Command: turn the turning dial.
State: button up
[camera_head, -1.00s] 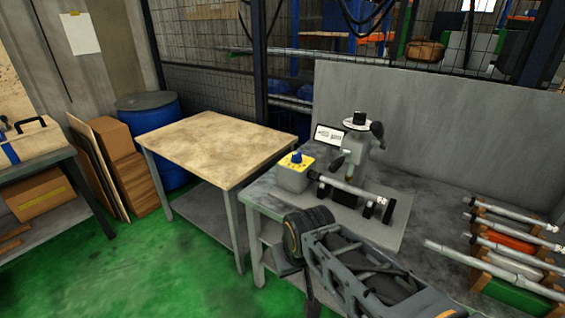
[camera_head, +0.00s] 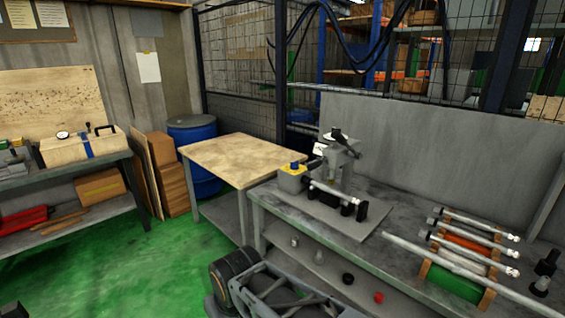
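The small grinder (camera_head: 338,166) stands on the grey workbench in the middle of the view. A dark knob on a pale round dial (camera_head: 337,135) sits on top of its upright column. I cannot tell for certain which of these the task calls the turning dial. A horizontal metal bar lies across the front of the machine. My arm shows at the bottom, apart from the machine in the picture. My gripper is not in view.
A rack of metal rods (camera_head: 452,285) stands on the bench at the right, with one long rod jutting left. A wooden-topped table (camera_head: 233,157) is left of the bench. A grey panel (camera_head: 425,150) rises behind it. Green floor (camera_head: 130,270) is clear at the left.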

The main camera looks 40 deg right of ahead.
aim_at(294, 165)
jog(key=u, duration=0.15)
jog(key=i, duration=1.5)
jog(key=z, duration=0.65)
jog(key=i, duration=0.95)
jog(key=z, duration=0.8)
